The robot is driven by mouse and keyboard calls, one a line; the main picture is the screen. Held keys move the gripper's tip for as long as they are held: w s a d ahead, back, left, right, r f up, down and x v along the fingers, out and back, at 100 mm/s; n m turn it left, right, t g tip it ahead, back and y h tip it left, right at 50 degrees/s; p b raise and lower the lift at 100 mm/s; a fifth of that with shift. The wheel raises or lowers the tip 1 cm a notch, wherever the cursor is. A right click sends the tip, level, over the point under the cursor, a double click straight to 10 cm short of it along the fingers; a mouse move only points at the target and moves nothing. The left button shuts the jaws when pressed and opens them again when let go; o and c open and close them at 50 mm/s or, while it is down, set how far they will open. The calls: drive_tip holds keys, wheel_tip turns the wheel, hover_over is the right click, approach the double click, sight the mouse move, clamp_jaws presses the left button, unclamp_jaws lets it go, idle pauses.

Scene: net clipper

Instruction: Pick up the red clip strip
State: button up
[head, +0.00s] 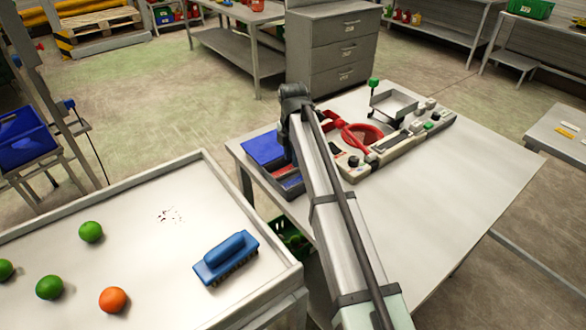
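A low tray (262,181) with dark compartments stands at the left end of the far table, just left of my arm. Small red pieces (290,183) show in it beside my arm; they are too small and too covered to tell whether one is the red clip strip. My arm reaches from the lower right to this tray and bends down at its far end. My gripper (287,150) appears as a dark shape over or beside the tray. Its fingertips are hidden, so I cannot see whether it holds anything.
The net clipper (395,135), with a red curved part, stands right of my arm on the table (460,185). The table's right part is clear. A nearer bench (150,270) holds a blue brush (226,256), green fruits (91,232) and an orange one (113,299).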

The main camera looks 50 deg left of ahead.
drive_tip(key=shift+f, duration=1.55)
drive_tip(key=shift+c, duration=0.4)
clamp_jaws()
drive_tip(key=shift+r, duration=0.1)
